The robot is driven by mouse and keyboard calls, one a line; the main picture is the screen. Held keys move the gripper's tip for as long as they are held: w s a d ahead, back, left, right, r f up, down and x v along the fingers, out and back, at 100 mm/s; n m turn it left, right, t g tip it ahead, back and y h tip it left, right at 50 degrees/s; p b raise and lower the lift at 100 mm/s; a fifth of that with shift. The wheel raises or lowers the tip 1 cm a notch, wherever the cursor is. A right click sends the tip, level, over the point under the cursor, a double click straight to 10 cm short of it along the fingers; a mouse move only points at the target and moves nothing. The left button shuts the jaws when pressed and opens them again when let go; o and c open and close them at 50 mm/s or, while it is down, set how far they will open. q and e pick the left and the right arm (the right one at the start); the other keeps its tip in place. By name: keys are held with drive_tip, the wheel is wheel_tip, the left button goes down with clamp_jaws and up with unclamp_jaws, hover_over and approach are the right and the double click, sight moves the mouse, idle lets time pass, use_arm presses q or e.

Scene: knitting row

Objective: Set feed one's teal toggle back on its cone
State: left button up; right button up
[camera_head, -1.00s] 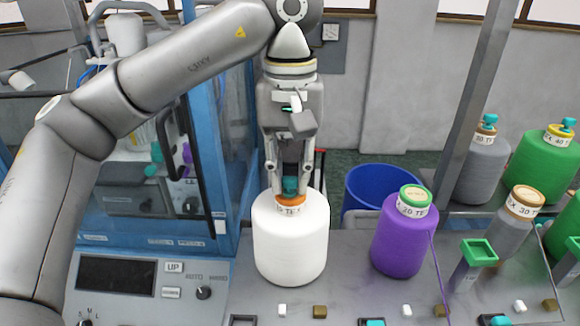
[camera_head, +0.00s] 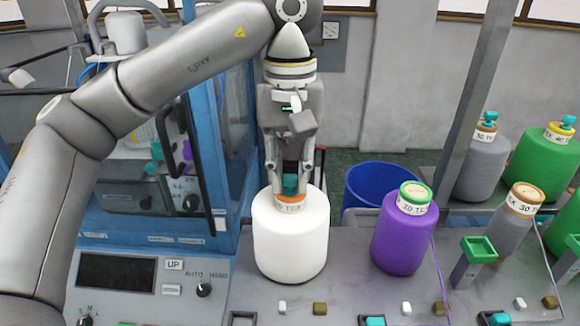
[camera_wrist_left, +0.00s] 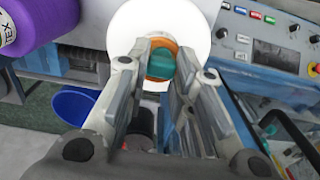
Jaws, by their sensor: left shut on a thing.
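The white yarn cone (camera_head: 290,240) stands upright on the grey machine bed, with an orange collar (camera_head: 290,199) and a paper label at its top. My left gripper (camera_head: 289,190) points straight down over it, shut on the teal toggle (camera_head: 290,182). The toggle is at the orange collar; I cannot tell whether it is fully seated. In the left wrist view the toggle (camera_wrist_left: 161,64) lies between the fingers, over the orange ring and white cone (camera_wrist_left: 180,20). My right gripper is not in view.
A purple cone (camera_head: 402,240) with a green collar stands to the right, without a toggle on top. A blue bin (camera_head: 380,185) is behind. A control panel (camera_head: 140,285) is at left. More cones, grey and green (camera_head: 540,170), stand at far right.

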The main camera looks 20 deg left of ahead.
use_arm(q)
drive_tip(key=shift+f, duration=0.15)
drive_tip(key=o, duration=0.8)
drive_tip(key=shift+c, duration=0.2)
wheel_tip(320, 180, up, 12)
idle(0.4)
idle(0.3)
